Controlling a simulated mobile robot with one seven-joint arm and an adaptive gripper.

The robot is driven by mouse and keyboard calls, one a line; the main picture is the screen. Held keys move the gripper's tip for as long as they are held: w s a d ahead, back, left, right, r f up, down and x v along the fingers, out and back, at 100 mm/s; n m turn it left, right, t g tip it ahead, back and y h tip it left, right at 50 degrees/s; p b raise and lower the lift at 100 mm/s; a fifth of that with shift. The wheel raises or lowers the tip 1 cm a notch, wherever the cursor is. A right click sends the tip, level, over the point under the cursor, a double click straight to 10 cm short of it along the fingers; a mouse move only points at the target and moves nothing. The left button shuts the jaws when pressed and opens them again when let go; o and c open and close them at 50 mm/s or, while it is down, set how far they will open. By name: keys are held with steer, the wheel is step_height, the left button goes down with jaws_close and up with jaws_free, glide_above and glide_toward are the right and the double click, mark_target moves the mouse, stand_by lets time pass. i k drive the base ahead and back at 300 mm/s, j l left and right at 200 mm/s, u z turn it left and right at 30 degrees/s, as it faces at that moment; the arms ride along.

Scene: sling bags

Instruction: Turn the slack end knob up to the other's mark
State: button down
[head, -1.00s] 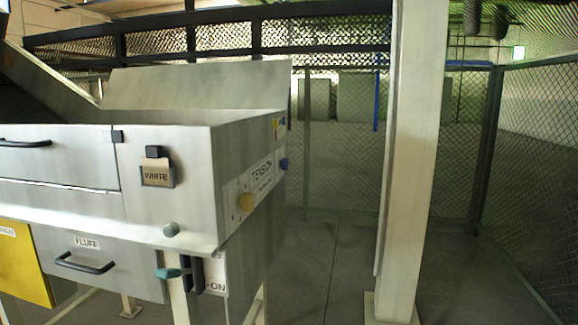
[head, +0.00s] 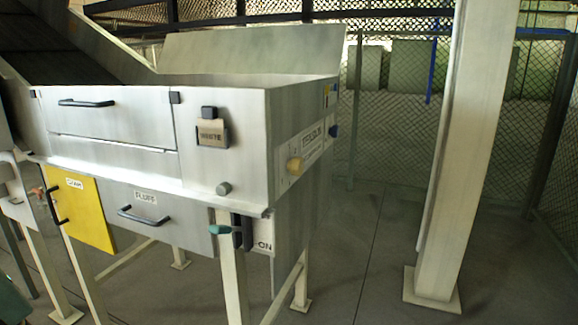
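On the right end face of the grey metal machine (head: 240,120) is a white tension label plate (head: 312,143). A yellow knob (head: 295,165) sits at the plate's near end. Marks by the knobs are too small to read, so I cannot tell where either knob points. My gripper is not in view.
A yellow door (head: 80,208) and a grey drawer labelled fluff (head: 150,218) are under the machine's front. A teal lever (head: 220,229) sticks out below the corner. A cream post (head: 455,150) stands right; the floor between (head: 350,250) is clear. Mesh fencing runs behind.

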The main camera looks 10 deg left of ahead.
mark_target(295, 165)
steer(key=i+l, duration=0.15)
steer(key=l, duration=0.2)
steer(key=i+l+u, duration=0.1)
steer(key=i+l, duration=0.25)
steer(key=l, duration=0.3)
steer(key=i, duration=0.25)
steer(key=u, duration=0.05)
